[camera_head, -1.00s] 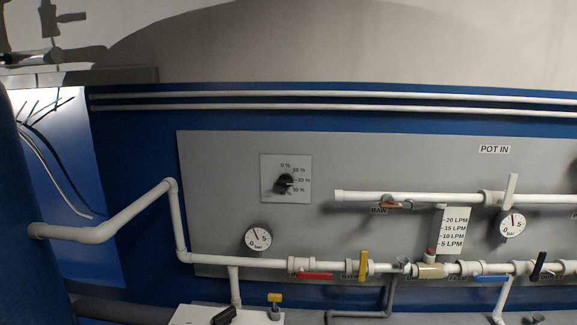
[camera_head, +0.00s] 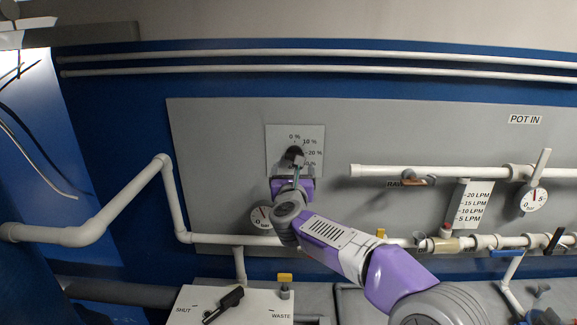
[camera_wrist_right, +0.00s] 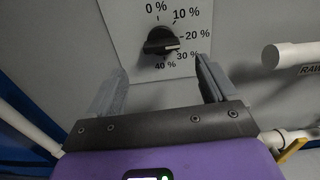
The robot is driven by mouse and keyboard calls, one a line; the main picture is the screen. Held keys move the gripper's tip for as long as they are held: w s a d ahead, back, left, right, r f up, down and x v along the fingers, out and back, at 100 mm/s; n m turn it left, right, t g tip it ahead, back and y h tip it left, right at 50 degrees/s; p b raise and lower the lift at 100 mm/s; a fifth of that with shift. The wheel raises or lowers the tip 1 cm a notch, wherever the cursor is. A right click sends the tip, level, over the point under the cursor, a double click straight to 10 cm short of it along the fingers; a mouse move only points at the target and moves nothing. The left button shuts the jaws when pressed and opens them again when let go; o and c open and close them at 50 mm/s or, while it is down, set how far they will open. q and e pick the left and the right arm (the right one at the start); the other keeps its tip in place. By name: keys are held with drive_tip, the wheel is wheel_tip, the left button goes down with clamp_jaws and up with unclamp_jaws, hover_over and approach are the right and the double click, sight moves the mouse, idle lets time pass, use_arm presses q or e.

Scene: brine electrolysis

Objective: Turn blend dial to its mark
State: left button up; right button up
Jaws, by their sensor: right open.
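The blend dial is a black knob (camera_head: 294,153) on a white scale plate (camera_head: 279,137) marked from 0 % to 40 %, fixed to the grey panel. In the right wrist view the knob (camera_wrist_right: 161,40) has a pale line pointing right and slightly down, roughly between the 20 % and 30 % labels. My right gripper (camera_head: 297,174) is just below the knob in the head view and hides the lower scale. In the wrist view its two fingers (camera_wrist_right: 162,76) are wide apart and empty, pointing toward the dial, with the knob beyond them. My left gripper is not visible.
A white pipe with an orange-brown RAW handle (camera_head: 418,181) runs right of the dial. Lower pipes carry several valve handles. The panel (camera_head: 215,150) left of the dial is bare.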

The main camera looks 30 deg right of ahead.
drive_tip(key=p+x, duration=0.2)
drive_tip(key=x, duration=0.5)
drive_tip(key=shift+d+r, duration=0.2)
drive_tip(key=shift+d, duration=0.05)
drive_tip(key=shift+w, duration=0.1)
drive_tip(key=c, duration=1.1)
drive_tip(key=shift+o, duration=0.2)
